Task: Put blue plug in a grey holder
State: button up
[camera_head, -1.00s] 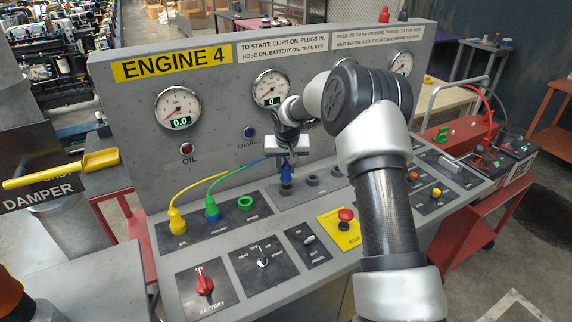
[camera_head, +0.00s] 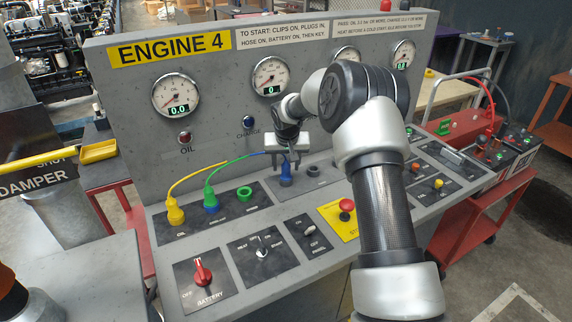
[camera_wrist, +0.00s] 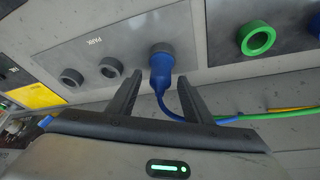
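The blue plug (camera_head: 286,177) stands upright on the PARK panel, its cable arching to the left. In the wrist view the blue plug (camera_wrist: 161,72) sits with its end in a grey holder (camera_wrist: 160,47). Two other grey holders are empty, the middle one (camera_wrist: 110,67) and the far one (camera_wrist: 72,77). My gripper (camera_head: 286,164) is just above the plug. In the wrist view my gripper (camera_wrist: 159,80) is open, one finger on each side of the plug with gaps visible. The plug's seating depth is hard to tell.
A green ring socket (camera_head: 244,193) is empty, left of the plug. A green plug (camera_head: 210,198) and a yellow plug (camera_head: 175,212) stand farther left with cables. The gauge panel (camera_head: 220,130) rises close behind. A red stop button (camera_head: 347,205) stands in front.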

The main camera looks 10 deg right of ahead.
jog(key=d+v, duration=0.1)
jog(key=v, duration=1.6)
jog(key=shift+a+r, duration=0.25)
jog(key=shift+a, duration=0.2)
jog(key=s+r+n+p, duration=0.1)
jog(key=s+r, duration=0.5)
jog(key=s, duration=0.3)
jog(key=s+r+p, duration=0.1)
jog(key=s+r, duration=0.5)
jog(key=s, duration=0.3)
jog(key=s+f+t+p, duration=0.1)
jog(key=s, duration=1.9)
jog(key=shift+s+d+y, duration=0.25)
jog(key=shift+d+y, duration=0.05)
jog(key=shift+d, duration=0.1)
